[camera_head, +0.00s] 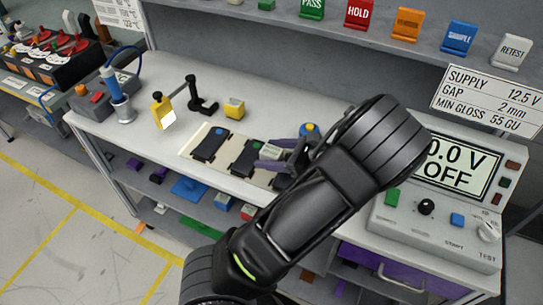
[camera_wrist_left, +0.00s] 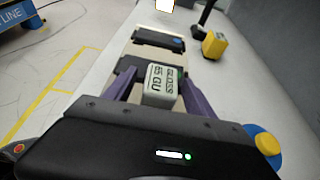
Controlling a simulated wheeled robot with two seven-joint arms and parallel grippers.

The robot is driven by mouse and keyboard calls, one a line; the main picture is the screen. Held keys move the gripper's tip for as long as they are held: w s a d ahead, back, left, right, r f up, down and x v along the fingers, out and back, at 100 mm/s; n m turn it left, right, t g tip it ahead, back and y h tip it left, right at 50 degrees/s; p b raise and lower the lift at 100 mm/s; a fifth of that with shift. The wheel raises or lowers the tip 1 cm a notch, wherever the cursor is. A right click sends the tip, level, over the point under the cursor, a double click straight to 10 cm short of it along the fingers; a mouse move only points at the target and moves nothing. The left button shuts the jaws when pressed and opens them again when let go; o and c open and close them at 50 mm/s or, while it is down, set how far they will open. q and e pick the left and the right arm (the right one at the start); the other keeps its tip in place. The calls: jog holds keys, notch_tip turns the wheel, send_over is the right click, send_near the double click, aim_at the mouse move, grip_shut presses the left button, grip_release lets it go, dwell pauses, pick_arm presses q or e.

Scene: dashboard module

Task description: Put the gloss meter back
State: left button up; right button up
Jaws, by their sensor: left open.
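A dark panel with a blue spot (camera_head: 209,144) lies on the beige board (camera_head: 190,150). My right gripper is not in view.
A yellow block (camera_head: 234,108), a black stand (camera_head: 203,101), a yellow-framed lit piece (camera_head: 163,112) and a blue tool in a holder (camera_head: 119,97) stand behind and left. The test console (camera_head: 440,228) is at right. Bare bench lies at the left.

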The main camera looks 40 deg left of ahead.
pick_arm(q)
grip_shut()
dwell(0.8)
